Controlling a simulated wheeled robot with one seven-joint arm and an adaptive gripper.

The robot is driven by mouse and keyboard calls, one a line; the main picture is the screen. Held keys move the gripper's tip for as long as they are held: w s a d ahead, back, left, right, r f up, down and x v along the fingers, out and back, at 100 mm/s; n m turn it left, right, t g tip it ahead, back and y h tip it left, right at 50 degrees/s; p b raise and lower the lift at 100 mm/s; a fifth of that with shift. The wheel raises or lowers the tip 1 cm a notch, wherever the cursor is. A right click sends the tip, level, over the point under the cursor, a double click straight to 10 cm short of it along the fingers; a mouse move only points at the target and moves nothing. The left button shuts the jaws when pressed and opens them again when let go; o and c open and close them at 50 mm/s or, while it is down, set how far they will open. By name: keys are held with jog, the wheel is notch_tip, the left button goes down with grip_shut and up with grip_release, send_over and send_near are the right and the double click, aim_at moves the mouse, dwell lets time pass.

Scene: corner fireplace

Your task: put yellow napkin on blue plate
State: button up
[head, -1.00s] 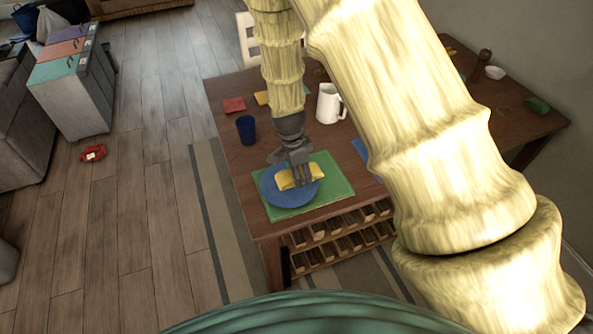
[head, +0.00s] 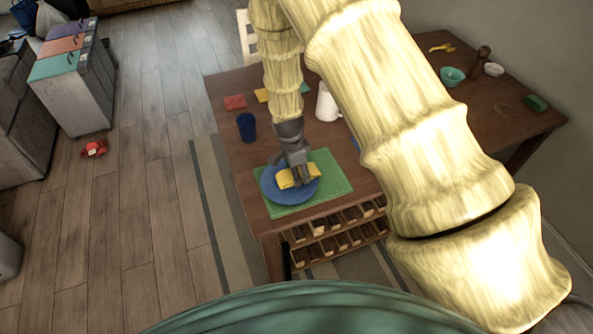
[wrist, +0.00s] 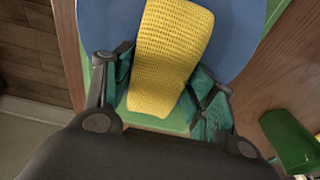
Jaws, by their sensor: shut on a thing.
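The yellow napkin (head: 291,178) is a folded, textured cloth at the blue plate. It also shows large in the wrist view (wrist: 170,55), between my fingers. The blue plate (head: 274,192) lies on a green placemat near the table's front left corner. Its rim shows behind the napkin in the wrist view (wrist: 112,22). My gripper (head: 298,180) points down over the plate and is shut on the napkin. The napkin is over the plate, very low; I cannot tell whether it touches the plate.
The green placemat (head: 335,180) lies under the plate on the wooden table (head: 236,160). A blue cup (head: 246,127) and a white pitcher (head: 327,103) stand behind. Red (head: 235,102) and yellow (head: 262,95) cloths lie farther back. Bowls stand at the far right.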

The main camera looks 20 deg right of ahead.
jog(key=shift+f, duration=0.15)
jog(key=o, duration=0.9)
jog(key=shift+o, duration=0.2)
jog(key=shift+r, duration=0.25)
notch_tip(320, 180, up, 12)
jog(key=a+b, duration=0.1)
jog(key=b, duration=0.2)
jog(key=shift+a+f, duration=0.15)
jog(key=shift+a, duration=0.05)
